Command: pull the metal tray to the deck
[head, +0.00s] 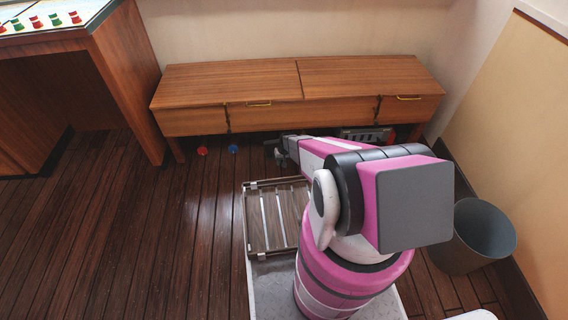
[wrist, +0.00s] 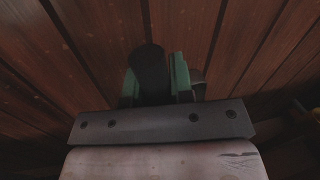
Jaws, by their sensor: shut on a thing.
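A grey, slotted, metal-looking thing (head: 365,134) shows under the low wooden cabinet, partly hidden by the cabinet and my arm. I cannot tell whether it is the metal tray, and no other clear tray shows. My gripper (head: 280,153) is low over the deck in front of the cabinet, left of that thing and apart from it in the picture. In the wrist view my gripper (wrist: 158,82), with green pads, is shut on a dark round-ended thing (wrist: 148,72). What this thing is cannot be told. The plank deck (head: 185,215) lies beneath.
The cabinet (head: 300,85) stands on legs along the wall. A red piece (head: 202,151) and a blue piece (head: 233,149) lie on the deck by its front. A slatted rack (head: 248,225) is close to my base. A grey bin (head: 470,240) stands right. Deck at left is clear.

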